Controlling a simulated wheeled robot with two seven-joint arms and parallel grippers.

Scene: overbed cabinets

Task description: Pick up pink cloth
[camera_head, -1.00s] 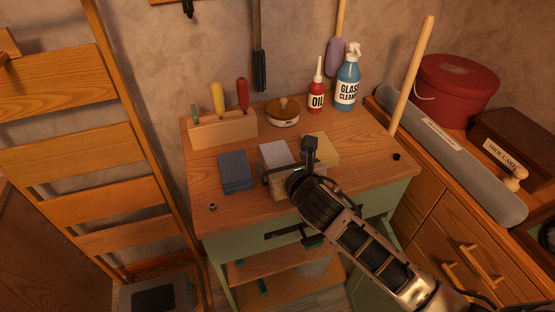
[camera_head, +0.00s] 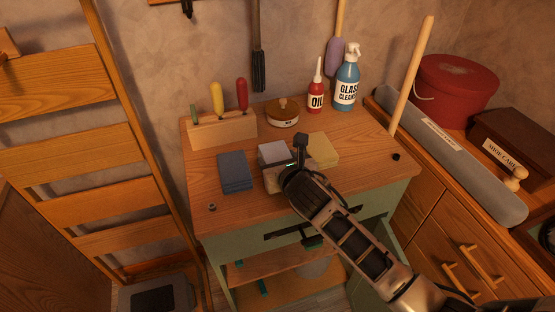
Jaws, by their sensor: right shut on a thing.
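A pale folded cloth (camera_head: 272,152) lies in the middle of the worktop, between a blue folded cloth (camera_head: 235,170) and a yellow one (camera_head: 322,150). It looks pale grey to beige, and I see no clearly pink cloth. My right gripper (camera_head: 292,168) is over the pale cloth's right side and is shut on it. The gripper and its shadow hide part of the cloth, so I cannot tell whether it is clear of the worktop. My left gripper is not in view.
Behind the cloths stand a tool block (camera_head: 222,132), a round tin (camera_head: 283,113), a red oil bottle (camera_head: 316,92) and a blue spray bottle (camera_head: 347,82). A wooden stick (camera_head: 411,75) rises at the right. A wooden ladder (camera_head: 95,150) stands left.

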